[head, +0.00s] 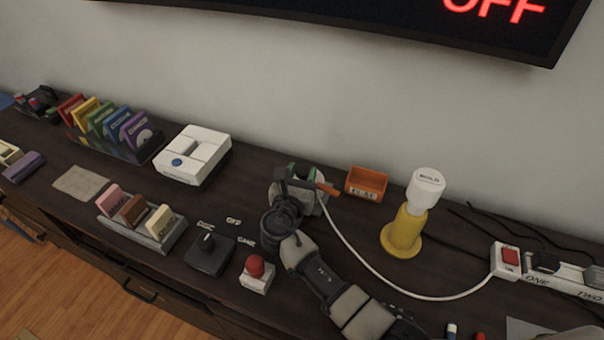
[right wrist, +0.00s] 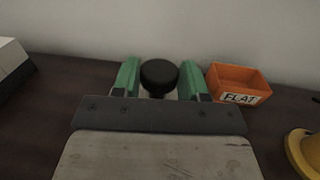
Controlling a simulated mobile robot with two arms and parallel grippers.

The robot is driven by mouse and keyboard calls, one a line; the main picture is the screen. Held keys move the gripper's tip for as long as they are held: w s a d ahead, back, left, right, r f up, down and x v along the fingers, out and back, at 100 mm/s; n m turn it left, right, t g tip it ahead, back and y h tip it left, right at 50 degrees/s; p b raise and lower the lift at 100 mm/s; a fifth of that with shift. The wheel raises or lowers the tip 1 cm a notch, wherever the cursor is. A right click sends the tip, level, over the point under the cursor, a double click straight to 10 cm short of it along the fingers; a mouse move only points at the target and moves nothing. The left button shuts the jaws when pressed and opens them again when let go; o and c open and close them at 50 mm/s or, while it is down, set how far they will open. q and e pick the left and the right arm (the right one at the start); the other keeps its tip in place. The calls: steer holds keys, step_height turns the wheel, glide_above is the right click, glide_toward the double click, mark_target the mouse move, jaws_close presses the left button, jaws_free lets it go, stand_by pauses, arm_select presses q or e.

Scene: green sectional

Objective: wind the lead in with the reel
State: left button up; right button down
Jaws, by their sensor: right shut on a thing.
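The reel (head: 312,207) is a grey unit at the back middle of the counter in the head view, largely hidden by my right gripper (head: 297,178). A white lead (head: 366,264) runs from it in a slack curve to a white switch box with a red rocker (head: 510,256). In the right wrist view, the green fingertips of my right gripper (right wrist: 159,80) are shut on a round black knob (right wrist: 159,72), seemingly the reel's. My left gripper is not in view.
An orange tray marked FLAT (head: 367,184) and a yellow stand with a white top (head: 404,231) are right of the reel. A white console (head: 194,154), black dial box (head: 209,255) and red button (head: 256,268) are left of it. A wall screen reads OFF (head: 490,12).

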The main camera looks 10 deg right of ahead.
steer(key=c, duration=0.6)
jaws_free()
steer(key=shift+r, duration=0.1)
steer(key=r, duration=0.3)
steer(key=r+p, duration=0.1)
steer(key=shift+s+d+r, duration=0.2)
steer(key=shift+d+r, duration=0.1)
steer(key=s+d+r, duration=0.2)
steer(key=d, duration=0.1)
steer(key=s+d+r+p, duration=0.1)
steer(key=s+d+r, duration=0.1)
steer(key=s+d+r+p, duration=0.1)
steer(key=s+d+r, duration=0.1)
steer(key=d, duration=0.1)
steer(key=shift+s+d+r, duration=0.15)
steer(key=shift+s+d, duration=0.15)
steer(key=shift+s, duration=0.1)
